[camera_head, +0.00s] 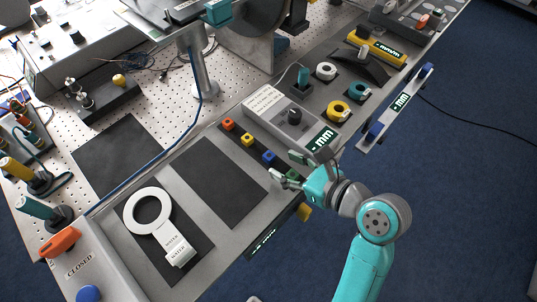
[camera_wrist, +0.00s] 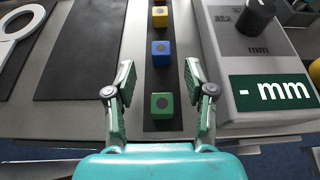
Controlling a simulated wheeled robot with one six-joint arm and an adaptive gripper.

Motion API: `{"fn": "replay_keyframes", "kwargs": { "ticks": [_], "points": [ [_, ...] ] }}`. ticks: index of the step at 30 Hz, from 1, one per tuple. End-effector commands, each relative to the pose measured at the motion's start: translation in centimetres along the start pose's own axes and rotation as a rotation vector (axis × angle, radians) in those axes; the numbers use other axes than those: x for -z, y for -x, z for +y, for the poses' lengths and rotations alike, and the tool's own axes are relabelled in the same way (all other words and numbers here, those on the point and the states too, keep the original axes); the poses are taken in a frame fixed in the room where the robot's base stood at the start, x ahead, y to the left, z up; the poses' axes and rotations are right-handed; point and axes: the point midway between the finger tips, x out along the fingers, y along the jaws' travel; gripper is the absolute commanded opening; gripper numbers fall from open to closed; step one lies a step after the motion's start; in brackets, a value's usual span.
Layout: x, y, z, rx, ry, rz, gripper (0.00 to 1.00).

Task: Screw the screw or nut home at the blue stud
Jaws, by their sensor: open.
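A blue block (camera_head: 269,157) with a dark round spot sits in a row of coloured blocks on a dark strip; it also shows in the wrist view (camera_wrist: 161,50). I cannot make out a separate stud, screw or nut on it. My gripper (camera_head: 286,166) is open and empty at the near end of this row. In the wrist view its fingers (camera_wrist: 160,78) stand apart on either side of the strip, with the green block (camera_wrist: 161,105) between them and the blue block just beyond the tips. Neither finger visibly touches a block.
A yellow block (camera_head: 248,139) and an orange block (camera_head: 228,124) continue the row. A grey meter box (camera_head: 268,103) with a black knob stands close on the right in the wrist view. A black mat (camera_wrist: 84,50) lies flat on the left. A white ring tool (camera_head: 149,211) lies farther left.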

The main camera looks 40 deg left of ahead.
Motion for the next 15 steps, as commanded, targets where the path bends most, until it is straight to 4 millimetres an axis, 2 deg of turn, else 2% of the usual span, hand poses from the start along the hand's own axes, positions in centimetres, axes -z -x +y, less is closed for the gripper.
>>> {"fn": "replay_keyframes", "kwargs": {
  "ticks": [10, 15],
  "points": [
    [-0.4, -4.1, -0.1, -0.001, 0.001, 0.0, 0.54],
    [-0.4, -5.2, -0.1, 0.0, 0.0, 0.0, 0.54]
  ]
}}
